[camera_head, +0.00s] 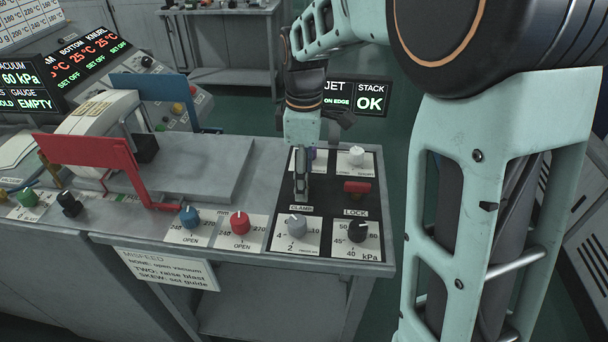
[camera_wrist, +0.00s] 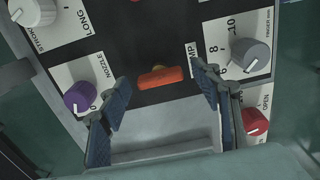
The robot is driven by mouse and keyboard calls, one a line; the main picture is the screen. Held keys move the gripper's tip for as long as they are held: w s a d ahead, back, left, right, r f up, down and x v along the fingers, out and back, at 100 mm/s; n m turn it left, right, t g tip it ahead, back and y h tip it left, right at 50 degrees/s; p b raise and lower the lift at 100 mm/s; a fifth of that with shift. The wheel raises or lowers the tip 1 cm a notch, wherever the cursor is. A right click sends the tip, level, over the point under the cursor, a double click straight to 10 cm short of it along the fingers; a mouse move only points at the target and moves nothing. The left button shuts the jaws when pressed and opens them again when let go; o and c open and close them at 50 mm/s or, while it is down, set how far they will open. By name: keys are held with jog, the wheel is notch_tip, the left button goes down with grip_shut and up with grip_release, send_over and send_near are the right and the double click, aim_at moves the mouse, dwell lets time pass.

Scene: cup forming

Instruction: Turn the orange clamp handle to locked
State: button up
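The orange clamp handle (camera_wrist: 159,77) is a short bar on the black panel in the wrist view, beside a partly covered label ending in "MP". My gripper (camera_wrist: 164,90) is open, with one blue-padded finger on each side of the handle and visible gaps to both. In the head view my gripper (camera_head: 301,190) points down over the panel just above the CLAMP label (camera_head: 301,208). It hides the orange handle there. I cannot tell how high the fingertips are above the panel.
A red LOCK handle (camera_head: 357,187) is just right of my gripper. A purple NOZZLE knob (camera_wrist: 80,97) and a grey knob (camera_wrist: 249,56) sit close outside my fingers. A white knob (camera_head: 356,155), a black knob (camera_head: 358,230) and a red knob (camera_head: 240,222) are also nearby.

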jog(key=c, duration=1.1)
jog(key=shift+c, duration=0.2)
jog(key=m+p, duration=0.1)
jog(key=m, duration=0.3)
jog(key=shift+m, duration=0.3)
jog(key=m, duration=0.4)
jog(key=shift+p, duration=0.4)
jog(key=m, duration=0.5)
jog(key=shift+p, duration=0.3)
jog(key=shift+m, duration=2.2)
